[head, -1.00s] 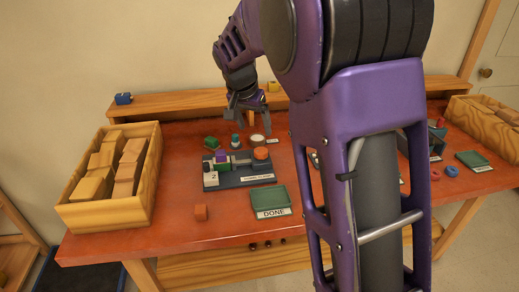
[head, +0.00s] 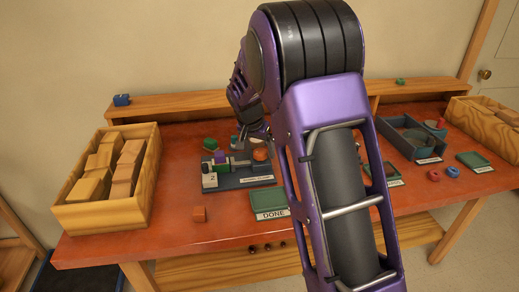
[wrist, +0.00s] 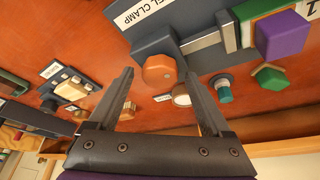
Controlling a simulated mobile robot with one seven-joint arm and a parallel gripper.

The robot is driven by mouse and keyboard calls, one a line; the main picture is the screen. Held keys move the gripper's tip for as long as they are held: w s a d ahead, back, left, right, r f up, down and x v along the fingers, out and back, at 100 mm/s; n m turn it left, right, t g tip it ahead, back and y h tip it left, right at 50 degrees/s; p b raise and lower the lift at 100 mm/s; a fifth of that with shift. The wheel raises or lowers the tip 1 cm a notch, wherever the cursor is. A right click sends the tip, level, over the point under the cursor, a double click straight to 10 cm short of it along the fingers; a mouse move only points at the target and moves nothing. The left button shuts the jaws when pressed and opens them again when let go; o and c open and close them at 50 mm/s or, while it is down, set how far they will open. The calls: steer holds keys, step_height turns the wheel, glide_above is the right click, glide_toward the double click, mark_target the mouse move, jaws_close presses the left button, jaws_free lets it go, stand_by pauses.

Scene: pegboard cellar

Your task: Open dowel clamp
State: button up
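The dowel clamp is a dark grey base (head: 238,183) on the red tabletop, with a white label. An orange many-sided knob (head: 261,155) sits at its right end; it also shows in the wrist view (wrist: 159,70). A grey bar (wrist: 203,41) runs from the knob side toward a green part (wrist: 262,18) with a purple block (wrist: 283,36) by it. My gripper (wrist: 160,76) is open and empty. In the wrist view its fingertips lie on either side of the knob, with no contact visible. In the head view my arm hides most of the gripper.
A wooden crate of blocks (head: 151,197) stands at the left. In the wrist view, a teal peg (wrist: 222,88) and a green block (wrist: 270,78) stand close by.

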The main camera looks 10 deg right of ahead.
jaws_close()
